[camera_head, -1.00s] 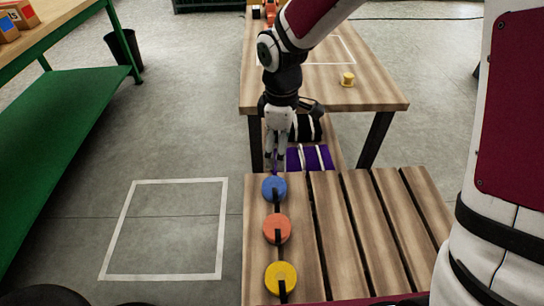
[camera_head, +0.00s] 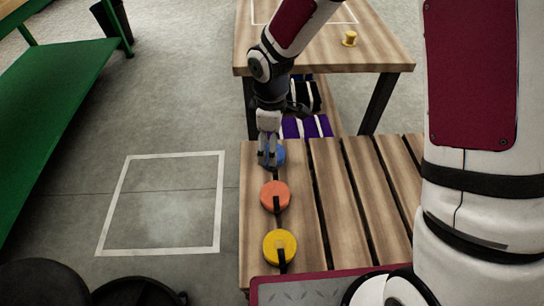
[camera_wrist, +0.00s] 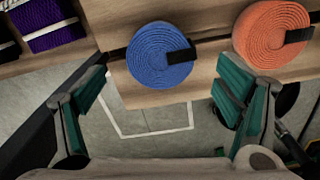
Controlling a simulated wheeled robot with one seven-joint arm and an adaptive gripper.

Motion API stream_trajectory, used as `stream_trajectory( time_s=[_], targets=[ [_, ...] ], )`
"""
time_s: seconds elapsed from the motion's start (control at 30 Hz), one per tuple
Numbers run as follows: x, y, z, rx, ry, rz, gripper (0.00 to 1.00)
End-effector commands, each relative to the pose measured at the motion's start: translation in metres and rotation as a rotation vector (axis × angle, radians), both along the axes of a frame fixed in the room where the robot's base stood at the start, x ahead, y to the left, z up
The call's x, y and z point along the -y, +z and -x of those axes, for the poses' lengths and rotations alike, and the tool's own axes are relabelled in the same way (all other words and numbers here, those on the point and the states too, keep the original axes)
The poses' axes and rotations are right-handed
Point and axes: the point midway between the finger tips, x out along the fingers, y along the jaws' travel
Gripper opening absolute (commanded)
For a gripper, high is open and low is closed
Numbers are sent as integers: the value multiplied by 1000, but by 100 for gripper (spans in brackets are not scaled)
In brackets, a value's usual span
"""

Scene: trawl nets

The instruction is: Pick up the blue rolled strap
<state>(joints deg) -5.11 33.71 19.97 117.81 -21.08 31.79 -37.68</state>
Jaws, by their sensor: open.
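The blue rolled strap (camera_head: 275,155) lies flat at the far left corner of the slatted wooden surface, with a black tail toward the orange roll. In the wrist view the blue strap (camera_wrist: 160,56) shows as a coiled disc with a black end, beyond and between the fingers. My gripper (camera_head: 268,160) hangs pointing down at the strap and hides part of it in the head view. In the wrist view my gripper (camera_wrist: 165,95) is open, with green finger pads apart and nothing between them. I cannot tell the exact height above the strap.
An orange rolled strap (camera_head: 275,196) and a yellow rolled strap (camera_head: 280,246) lie in line on the slatted surface (camera_head: 345,200). A white floor square (camera_head: 160,205) is empty.

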Motion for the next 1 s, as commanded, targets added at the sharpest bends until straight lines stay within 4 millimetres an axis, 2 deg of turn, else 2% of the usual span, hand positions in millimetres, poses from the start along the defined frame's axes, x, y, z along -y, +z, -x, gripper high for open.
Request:
stream_trajectory(
  time_s=[0.03,0.23,0.5,0.53,0.77,0.8,1.0],
  targets=[
    [-1,-10,0,-3,1,1,85],
    [-2,-38,0,-3,2,1,85],
    [-2,-42,-1,-1,0,0,85],
    [-2,-42,-1,-1,0,0,83],
    [-2,-42,-1,-1,0,0,31],
    [-2,-42,-1,-1,0,0,27],
    [-2,-42,-1,-1,0,0,28]
  ],
)
